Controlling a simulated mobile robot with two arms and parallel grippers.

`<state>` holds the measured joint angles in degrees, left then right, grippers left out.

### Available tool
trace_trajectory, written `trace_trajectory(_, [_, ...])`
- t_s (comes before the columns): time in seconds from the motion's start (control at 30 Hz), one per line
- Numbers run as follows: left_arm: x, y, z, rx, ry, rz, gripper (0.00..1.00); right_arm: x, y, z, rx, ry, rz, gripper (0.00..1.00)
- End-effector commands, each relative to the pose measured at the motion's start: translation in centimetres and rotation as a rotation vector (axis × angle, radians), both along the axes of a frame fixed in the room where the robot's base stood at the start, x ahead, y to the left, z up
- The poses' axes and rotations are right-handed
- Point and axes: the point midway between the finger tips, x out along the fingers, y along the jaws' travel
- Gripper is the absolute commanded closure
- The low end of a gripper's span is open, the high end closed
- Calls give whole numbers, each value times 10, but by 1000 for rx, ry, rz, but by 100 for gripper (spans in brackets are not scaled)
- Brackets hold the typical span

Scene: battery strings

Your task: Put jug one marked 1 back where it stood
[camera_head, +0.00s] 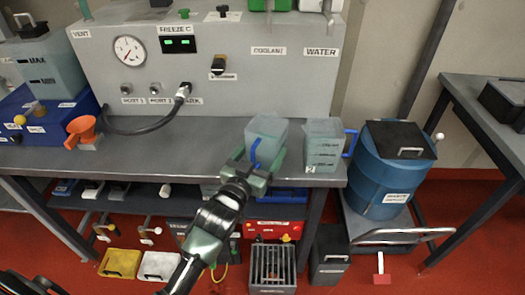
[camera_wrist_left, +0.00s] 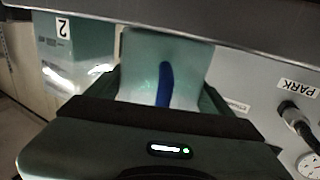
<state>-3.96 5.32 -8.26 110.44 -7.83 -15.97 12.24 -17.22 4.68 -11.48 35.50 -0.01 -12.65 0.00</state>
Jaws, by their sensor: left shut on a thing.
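A translucent blue-grey jug (camera_head: 267,130) with a blue handle is in my left gripper (camera_head: 257,172), at the front edge of the grey bench. The gripper is shut on it from the front; the jug also shows between the fingers in the left wrist view (camera_wrist_left: 145,62). Its number is not visible, and I cannot tell whether its base touches the bench. A second similar jug (camera_head: 322,143) stands just right of it, its blue handle to the right. In the wrist view this second jug (camera_wrist_left: 75,55) bears an upside-down 2.
The grey panel (camera_head: 230,80) rises behind. A blue drum (camera_head: 385,180) with a black lid stands to the right.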

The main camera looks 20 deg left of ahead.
Motion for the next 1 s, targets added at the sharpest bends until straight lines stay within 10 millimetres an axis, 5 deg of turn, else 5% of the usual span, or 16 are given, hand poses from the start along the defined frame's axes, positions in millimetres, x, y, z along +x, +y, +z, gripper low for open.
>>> trace_trajectory(0.1, [0,0,-1,-1,-6,0,90,0,0,-2,0,0,0,100])
trace_trajectory(0.13, [0,0,-3,0,-1,0,13,0,0,-1,0,0,0,100])
trace_trajectory(0.2, [0,0,-2,0,0,0,0,0,0,-1,0,0,-1,100])
trace_trajectory(0.57, [-7,1,-1,0,1,0,0,0,0,-1,0,-1,-1,100])
trace_trajectory(1.0, [-95,11,-2,-1,2,0,0,0,3,-12,4,-1,-2,100])
